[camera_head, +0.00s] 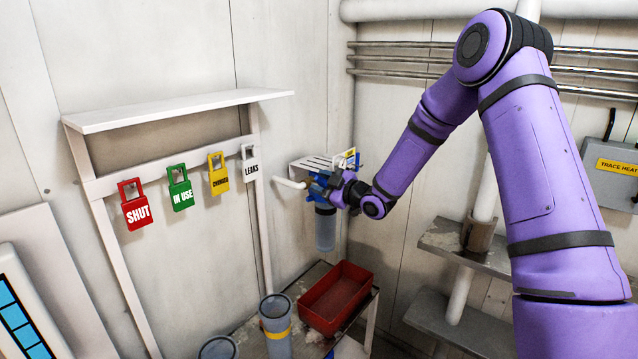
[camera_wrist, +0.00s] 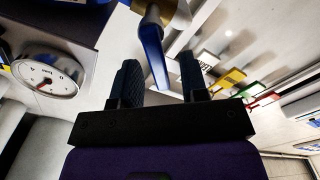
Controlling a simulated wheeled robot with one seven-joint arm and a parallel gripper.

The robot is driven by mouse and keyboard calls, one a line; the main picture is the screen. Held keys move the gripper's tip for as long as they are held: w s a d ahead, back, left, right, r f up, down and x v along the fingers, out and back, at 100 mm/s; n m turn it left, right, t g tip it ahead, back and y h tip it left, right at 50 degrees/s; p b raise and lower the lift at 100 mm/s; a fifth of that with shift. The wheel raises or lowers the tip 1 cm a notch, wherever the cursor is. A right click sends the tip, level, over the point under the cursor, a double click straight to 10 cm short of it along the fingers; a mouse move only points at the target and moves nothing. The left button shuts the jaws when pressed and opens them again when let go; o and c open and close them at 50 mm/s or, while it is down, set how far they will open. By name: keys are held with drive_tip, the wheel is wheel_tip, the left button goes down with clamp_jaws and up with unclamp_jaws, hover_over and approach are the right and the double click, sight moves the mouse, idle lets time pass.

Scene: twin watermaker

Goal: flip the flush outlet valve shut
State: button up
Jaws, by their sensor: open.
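In the wrist view a blue valve lever (camera_wrist: 152,52) hangs from a brass-coloured valve body (camera_wrist: 158,10). My gripper (camera_wrist: 159,64) is open, with one dark finger on each side of the lever's free end. Gaps show between the lever and both fingers, so it does not look gripped; its exact depth between them is hard to tell. In the head view my gripper (camera_head: 335,188) is at the blue-topped filter housing (camera_head: 325,228) in the corner. The lever is too small and hidden by my wrist to make out there.
A white pipe (camera_head: 290,183) and slatted bracket (camera_head: 315,163) are close by. A pressure gauge (camera_wrist: 47,77) shows left in the wrist view. A red bin (camera_head: 337,297) and grey canister (camera_head: 275,325) stand below. Tags, including a red SHUT tag (camera_head: 136,207), hang left.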

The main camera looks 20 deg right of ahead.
drive_tip(key=shift+w+a, duration=0.3)
drive_tip(key=shift+w, duration=0.05)
clamp_jaws()
drive_tip(key=m, duration=0.1)
drive_tip(key=d+m, duration=0.1)
drive_tip(key=m, duration=0.2)
drive_tip(key=shift+w+d+r+m, duration=0.15)
drive_tip(key=shift+w+r+m, duration=0.15)
drive_tip(key=shift+w+m, duration=0.1)
drive_tip(key=shift+w+d+r+m, duration=0.1)
drive_tip(key=shift+w+d+m, duration=0.1)
drive_tip(key=shift+m, duration=0.6)
drive_tip(key=shift+w+d+m, duration=0.1)
drive_tip(key=shift+d+m, duration=0.1)
drive_tip(key=shift+m, duration=0.6)
